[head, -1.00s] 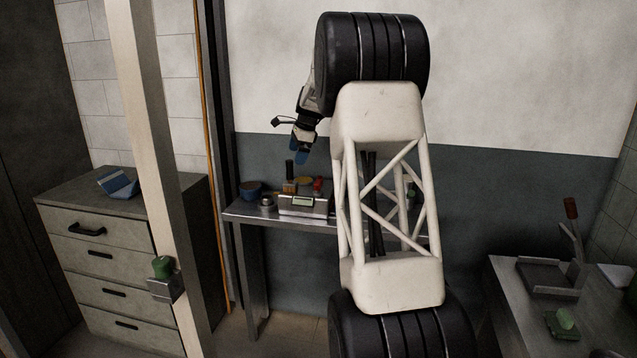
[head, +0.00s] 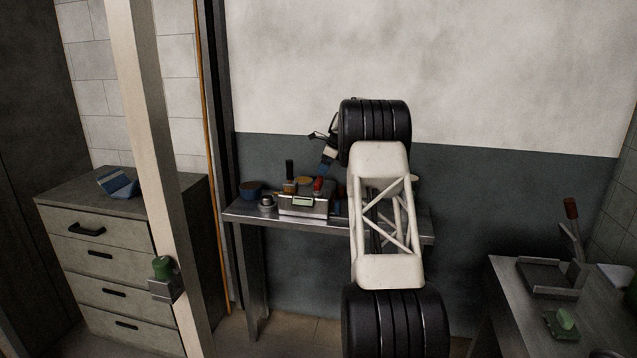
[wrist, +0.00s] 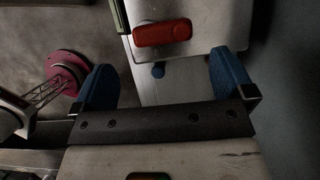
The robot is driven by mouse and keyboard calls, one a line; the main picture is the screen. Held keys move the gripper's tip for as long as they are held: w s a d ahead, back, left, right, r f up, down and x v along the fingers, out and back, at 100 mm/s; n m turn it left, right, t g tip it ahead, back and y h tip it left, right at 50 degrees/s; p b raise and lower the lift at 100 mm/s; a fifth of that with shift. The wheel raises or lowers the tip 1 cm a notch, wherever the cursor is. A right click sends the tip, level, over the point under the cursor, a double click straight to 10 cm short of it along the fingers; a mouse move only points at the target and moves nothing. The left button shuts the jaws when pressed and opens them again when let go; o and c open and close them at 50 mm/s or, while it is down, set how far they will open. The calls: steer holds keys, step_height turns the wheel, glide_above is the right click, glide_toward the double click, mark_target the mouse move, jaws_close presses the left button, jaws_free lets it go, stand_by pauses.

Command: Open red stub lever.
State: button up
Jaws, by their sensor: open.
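The red stub lever (head: 318,184) stands at the right end of a metal box with a small display (head: 302,202) on the back table. In the wrist view the red lever (wrist: 162,33) lies across the box's pale top plate, seen from above. My gripper (wrist: 165,80) is open, its two blue fingers spread wide apart. The lever lies beyond the fingertips and between their lines, with nothing held. In the head view my gripper (head: 326,163) is just above the lever, partly hidden by my arm.
A dark upright handle (head: 289,170) stands left of the lever on the box. A blue bowl (head: 251,189) and a small round metal item (head: 267,202) sit at the table's left. In the wrist view a pink round object (wrist: 66,72) lies left of the left finger.

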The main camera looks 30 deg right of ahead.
mark_target(318, 181)
steer(key=shift+f, duration=0.15)
stand_by(0.3)
steer(key=shift+x, duration=3.75)
steer(key=shift+w, duration=0.1)
steer(key=c, duration=0.7)
